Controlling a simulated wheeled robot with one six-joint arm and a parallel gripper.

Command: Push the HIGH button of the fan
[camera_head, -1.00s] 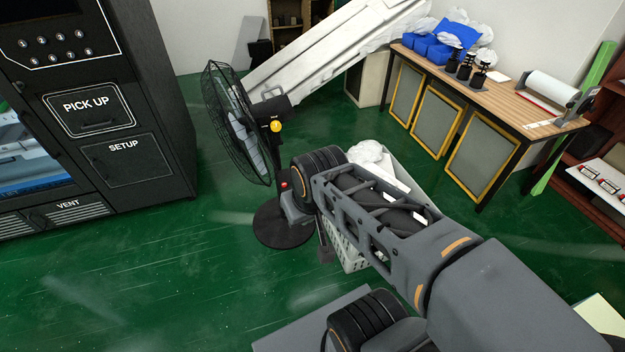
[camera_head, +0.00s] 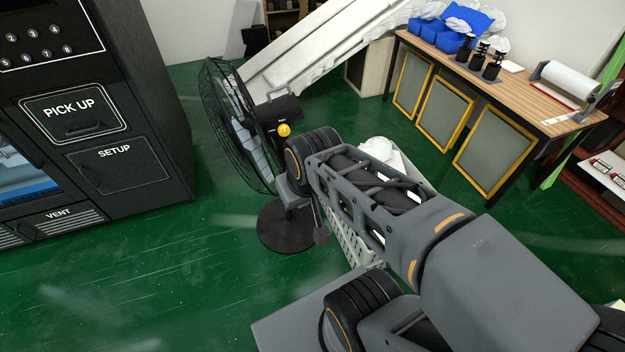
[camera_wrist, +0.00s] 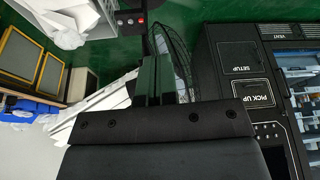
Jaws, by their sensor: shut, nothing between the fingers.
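The black floor fan stands on a round base (camera_head: 287,228). Its wire grille (camera_head: 232,125) faces left, and a yellow knob (camera_head: 284,130) sits behind the head. In the wrist view, whose picture is upside down, the fan's control box (camera_wrist: 131,22) shows small buttons, one of them red (camera_wrist: 141,21). Their labels are too small to read, so I cannot tell which is HIGH. My gripper (camera_wrist: 158,60) is shut and empty, its fingers pointing toward the fan, apparently apart from the box. In the head view my arm hides the gripper and most of the fan's buttons.
A black vending machine (camera_head: 150,95) stands left of the fan. A white crate (camera_head: 350,240) with white bags is close beside the fan, partly behind my arm. A wooden table (camera_head: 530,85) is at the right. Green floor is open in front of the fan.

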